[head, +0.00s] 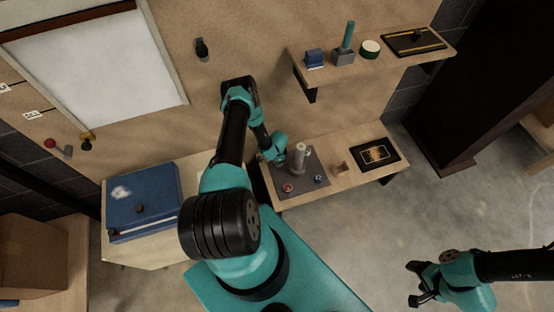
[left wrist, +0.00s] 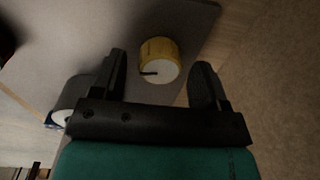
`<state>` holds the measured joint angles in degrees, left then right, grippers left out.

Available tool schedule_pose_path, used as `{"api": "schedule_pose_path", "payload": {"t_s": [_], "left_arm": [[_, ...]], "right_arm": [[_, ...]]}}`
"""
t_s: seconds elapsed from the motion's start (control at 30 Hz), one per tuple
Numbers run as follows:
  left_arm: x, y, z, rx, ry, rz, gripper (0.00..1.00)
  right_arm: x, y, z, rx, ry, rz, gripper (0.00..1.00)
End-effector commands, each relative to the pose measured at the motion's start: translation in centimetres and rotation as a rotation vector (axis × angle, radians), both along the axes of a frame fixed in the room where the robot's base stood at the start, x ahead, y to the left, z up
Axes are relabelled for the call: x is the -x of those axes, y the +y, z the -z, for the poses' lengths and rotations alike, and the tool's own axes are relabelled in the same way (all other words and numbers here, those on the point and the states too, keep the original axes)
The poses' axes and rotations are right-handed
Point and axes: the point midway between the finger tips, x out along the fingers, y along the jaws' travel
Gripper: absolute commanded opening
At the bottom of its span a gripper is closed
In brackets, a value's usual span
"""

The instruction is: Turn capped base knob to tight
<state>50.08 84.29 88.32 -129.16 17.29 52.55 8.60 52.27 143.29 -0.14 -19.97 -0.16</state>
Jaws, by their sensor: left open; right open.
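A yellow round knob with a pale cap and a dark pointer line (left wrist: 158,70) shows in the left wrist view, on or beside a grey plate (left wrist: 100,25). It sits between the spread fingers of my left gripper (left wrist: 161,64), with visible gaps on both sides. In the head view my left gripper (head: 279,158) is at the plate's left back edge and hides this knob. The grey base plate (head: 303,183) lies on a low wooden shelf and bears a pale post (head: 299,154). My right gripper (head: 416,285) is open and empty over the floor at lower right.
A red-topped knob (head: 288,188) and a small blue part (head: 318,180) sit on the plate's front. A small wooden cup (head: 340,169) and a framed black panel (head: 375,153) stand to the right. An upper shelf (head: 380,62) overhangs behind. A blue box (head: 142,198) is left.

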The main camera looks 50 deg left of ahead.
Motion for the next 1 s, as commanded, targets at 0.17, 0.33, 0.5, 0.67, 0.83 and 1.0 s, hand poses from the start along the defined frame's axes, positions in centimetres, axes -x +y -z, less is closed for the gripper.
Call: {"api": "schedule_pose_path", "payload": {"t_s": [0.17, 0.33, 0.5, 0.67, 0.83, 1.0], "left_arm": [[0.0, 0.0, -1.8, 0.000, -0.001, 0.001, 0.68], [0.0, -0.1, -4.4, -0.001, -0.001, 0.002, 0.68], [0.1, -0.3, -7.3, -0.001, 0.000, 0.001, 0.68], [0.1, -0.4, -9.7, -0.002, -0.001, 0.001, 0.68], [0.2, -0.5, -11.2, 0.000, 0.000, 0.000, 0.68], [0.2, -0.5, -11.6, 0.000, 0.000, 0.000, 0.68]], "right_arm": [[0.0, 0.0, 0.0, 0.000, 0.000, 0.000, 0.70], [0.0, 0.0, 0.0, 0.000, 0.000, 0.000, 0.70], [0.0, 0.0, 0.0, 0.000, 0.000, 0.000, 0.70], [0.0, 0.0, 0.0, 0.000, 0.000, 0.000, 0.70], [0.0, 0.0, 0.0, 0.000, 0.000, 0.000, 0.70], [0.0, 0.0, 0.0, 0.000, 0.000, 0.000, 0.70]]}}
